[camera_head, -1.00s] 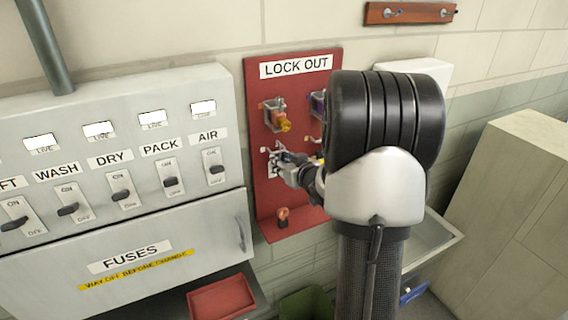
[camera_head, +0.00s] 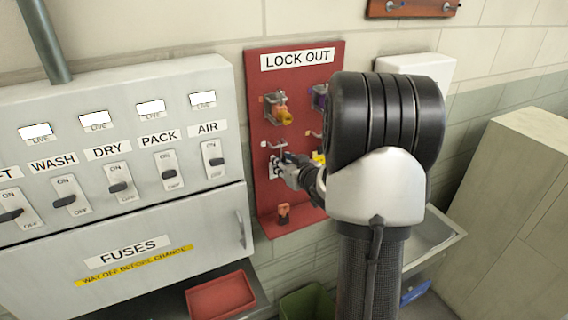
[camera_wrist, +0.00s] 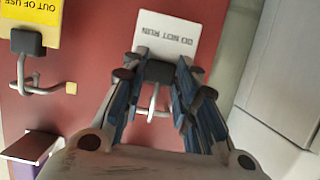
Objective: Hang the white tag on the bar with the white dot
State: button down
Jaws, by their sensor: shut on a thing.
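My gripper (camera_wrist: 158,85) is shut on the dark clip at the end of the white tag (camera_wrist: 178,38), which reads "DO NOT RUN" upside down in the wrist view. A pale bent bar (camera_wrist: 152,106) shows between the fingers, close to the clip; I cannot tell whether the tag is around it. In the head view, my gripper (camera_head: 286,168) is at the red lock-out board, and the white tag (camera_head: 273,168) shows partly beside it. A white dot (camera_head: 263,144) is beside the bar (camera_head: 276,145) just above the gripper.
The red board (camera_head: 257,205) carries other bars with coloured items. A yellow tag (camera_wrist: 40,15) hangs on the neighbouring bar (camera_wrist: 20,85), with a yellow dot (camera_wrist: 71,88). An orange item (camera_head: 283,212) is on the board's bottom ledge. The grey switch panel (camera_head: 215,75) stands left.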

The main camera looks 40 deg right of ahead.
jog(key=c, duration=1.2)
grip_release()
jog(key=shift+o, duration=0.4)
jog(key=o, duration=0.4)
jog(key=shift+c, duration=0.2)
jog(key=shift+s, duration=0.1)
jog(key=s+a, duration=0.1)
jog(key=s, duration=0.5)
jog(key=shift+s+a, duration=0.3)
jog(key=shift+a, duration=0.05)
